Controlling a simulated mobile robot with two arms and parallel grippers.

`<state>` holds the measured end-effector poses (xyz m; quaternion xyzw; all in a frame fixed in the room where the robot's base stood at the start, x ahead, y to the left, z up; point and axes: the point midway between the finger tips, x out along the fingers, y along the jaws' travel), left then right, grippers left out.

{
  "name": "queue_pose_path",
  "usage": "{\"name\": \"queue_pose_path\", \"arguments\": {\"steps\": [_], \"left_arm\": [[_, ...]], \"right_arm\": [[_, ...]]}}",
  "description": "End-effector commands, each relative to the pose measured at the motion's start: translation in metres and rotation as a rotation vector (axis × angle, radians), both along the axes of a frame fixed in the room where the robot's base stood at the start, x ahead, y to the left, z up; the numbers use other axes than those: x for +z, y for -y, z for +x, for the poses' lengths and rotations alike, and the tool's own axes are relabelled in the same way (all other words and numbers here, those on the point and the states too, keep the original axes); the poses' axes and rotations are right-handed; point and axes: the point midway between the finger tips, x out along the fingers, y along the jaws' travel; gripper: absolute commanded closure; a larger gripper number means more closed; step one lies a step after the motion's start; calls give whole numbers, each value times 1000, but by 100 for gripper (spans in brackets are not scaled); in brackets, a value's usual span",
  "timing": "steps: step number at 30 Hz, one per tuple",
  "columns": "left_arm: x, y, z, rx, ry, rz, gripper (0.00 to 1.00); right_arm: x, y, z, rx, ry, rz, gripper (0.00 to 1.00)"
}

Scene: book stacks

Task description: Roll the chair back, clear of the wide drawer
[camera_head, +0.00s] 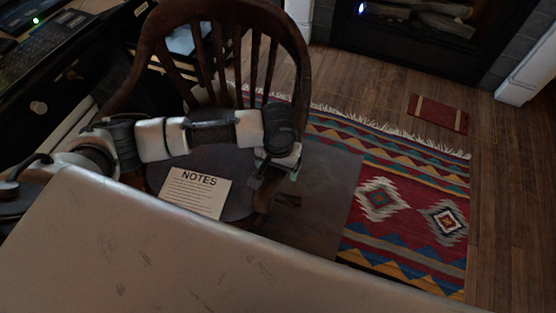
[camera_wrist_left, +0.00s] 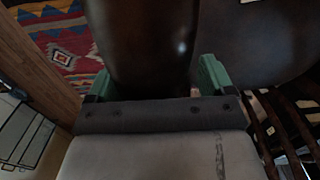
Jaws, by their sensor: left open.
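The dark wooden chair (camera_head: 297,42) with a spindle back stands at the upper left of the head view, close beside a dark desk (camera_head: 25,125). A round knob (camera_head: 38,107) shows on the desk front; I cannot tell whether it belongs to the wide drawer. My left arm reaches across the chair, and my left gripper (camera_head: 272,183) points down at its right side. In the left wrist view the green fingers of the left gripper (camera_wrist_left: 156,78) are open, one on each side of a glossy dark brown part of the chair (camera_wrist_left: 145,40). Contact is unclear. My right gripper is out of view.
A paper marked NOTES (camera_head: 195,192) lies on the chair seat. A dark flat panel (camera_head: 325,185) is right of the gripper. A patterned rug (camera_head: 405,200) covers the floor there. A fireplace (camera_head: 430,35) is at the back; bare floor (camera_head: 515,190) lies far right.

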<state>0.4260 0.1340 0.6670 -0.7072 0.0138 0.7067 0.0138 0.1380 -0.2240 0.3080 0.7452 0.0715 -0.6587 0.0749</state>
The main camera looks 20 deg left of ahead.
Motion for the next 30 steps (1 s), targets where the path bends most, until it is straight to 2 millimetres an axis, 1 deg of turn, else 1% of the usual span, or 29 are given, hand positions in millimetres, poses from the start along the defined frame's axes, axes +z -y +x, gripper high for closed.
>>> {"name": "queue_pose_path", "arguments": {"steps": [6, 7, 20, 21, 23, 30], "left_arm": [[0, 0, 0, 0, 0, 0, 17], [0, 0, 0, 0, 0, 0, 20], [0, 0, 0, 0, -1, 0, 86], [0, 0, 0, 0, -1, 0, 92], [0, 0, 0, 0, 0, 0, 100], [1, 0, 0, 0, -1, 1, 100]], "right_arm": [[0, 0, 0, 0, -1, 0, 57], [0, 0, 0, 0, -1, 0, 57], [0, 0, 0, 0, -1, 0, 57], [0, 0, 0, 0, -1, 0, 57], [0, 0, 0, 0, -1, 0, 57], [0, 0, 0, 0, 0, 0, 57]]}}
